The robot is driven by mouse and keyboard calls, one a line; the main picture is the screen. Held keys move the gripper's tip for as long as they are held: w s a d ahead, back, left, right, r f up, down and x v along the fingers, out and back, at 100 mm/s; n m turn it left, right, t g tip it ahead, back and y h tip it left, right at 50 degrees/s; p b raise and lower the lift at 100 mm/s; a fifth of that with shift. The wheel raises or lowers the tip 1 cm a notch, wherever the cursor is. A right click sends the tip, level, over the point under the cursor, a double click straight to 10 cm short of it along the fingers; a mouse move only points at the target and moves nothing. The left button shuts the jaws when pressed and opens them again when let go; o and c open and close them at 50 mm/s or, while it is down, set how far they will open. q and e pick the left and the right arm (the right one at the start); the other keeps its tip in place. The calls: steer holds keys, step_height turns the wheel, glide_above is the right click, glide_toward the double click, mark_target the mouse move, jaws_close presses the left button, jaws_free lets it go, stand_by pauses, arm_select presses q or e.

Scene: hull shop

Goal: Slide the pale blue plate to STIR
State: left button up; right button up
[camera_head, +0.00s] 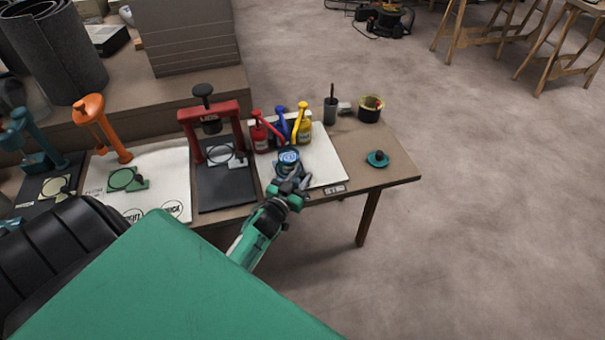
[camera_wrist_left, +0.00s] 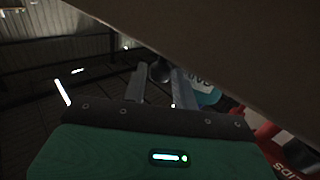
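A small dark round piece with a pale blue, lettered top (camera_head: 288,157) stands on the white mat on the bench; I cannot tell whether it is the pale blue plate. A blue lettered round thing (camera_wrist_left: 204,86) shows beside my fingers in the left wrist view. A small STIR label (camera_head: 335,190) is at the bench's front edge, to the right. My left gripper (camera_head: 293,184) is just in front of the blue-topped piece. Its fingers (camera_wrist_left: 159,84) are apart, with a grey round shape between them; contact is unclear. My right gripper is not in view.
Red, blue and yellow bottles (camera_head: 281,129) stand behind the blue-topped piece. A red press (camera_head: 209,115) marked LIDS is to the left. A teal knobbed disc (camera_head: 377,158), a dark cup (camera_head: 330,110) and a pot (camera_head: 370,108) are to the right, with bare bench between.

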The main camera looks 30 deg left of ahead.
arm_select(q)
steer(key=shift+w, duration=0.8)
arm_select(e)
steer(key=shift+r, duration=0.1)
